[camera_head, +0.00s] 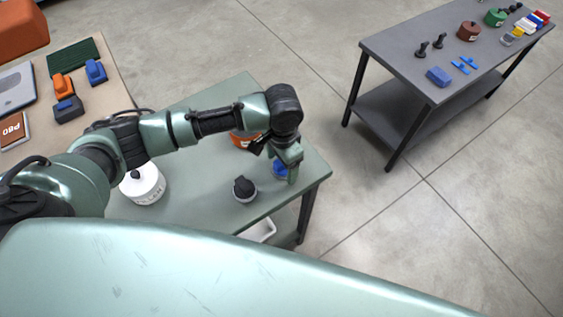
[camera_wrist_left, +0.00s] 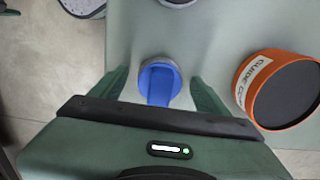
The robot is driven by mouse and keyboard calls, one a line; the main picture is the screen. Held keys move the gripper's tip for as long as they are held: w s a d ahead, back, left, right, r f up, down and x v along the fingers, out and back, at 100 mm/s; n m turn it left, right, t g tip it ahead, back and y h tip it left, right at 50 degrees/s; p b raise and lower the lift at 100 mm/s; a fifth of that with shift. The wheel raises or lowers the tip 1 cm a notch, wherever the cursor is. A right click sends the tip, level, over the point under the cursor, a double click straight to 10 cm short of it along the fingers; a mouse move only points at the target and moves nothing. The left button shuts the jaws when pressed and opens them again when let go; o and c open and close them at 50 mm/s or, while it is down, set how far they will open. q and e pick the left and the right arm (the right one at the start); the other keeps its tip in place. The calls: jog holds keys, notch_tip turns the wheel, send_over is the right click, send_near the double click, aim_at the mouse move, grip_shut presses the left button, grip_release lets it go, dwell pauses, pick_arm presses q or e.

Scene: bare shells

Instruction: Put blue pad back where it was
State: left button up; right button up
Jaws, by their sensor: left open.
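A blue piece with a round grey rim, which looks like the blue pad, is on the green table (camera_head: 215,205) near its right end. It shows in the wrist view (camera_wrist_left: 160,82) and partly in the head view (camera_head: 279,170). My left gripper (camera_head: 286,172) points down over it. In the wrist view the gripper's fingers (camera_wrist_left: 160,92) are apart, one on each side of the blue piece, with gaps between. I cannot tell how high the fingertips are above the table. My right gripper is not in view.
An orange labelled container (camera_wrist_left: 280,88) stands close to one finger. A dark-knobbed round thing (camera_head: 244,189) and a white canister (camera_head: 142,186) stand on the same table. A wooden table (camera_head: 100,105) is at left. A grey table (camera_head: 400,50) with several items stands far right.

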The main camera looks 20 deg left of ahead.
pick_arm(q)
notch_tip(320, 180, up, 12)
jog(key=b, duration=0.2)
jog(key=shift+d, duration=0.1)
dwell(0.6)
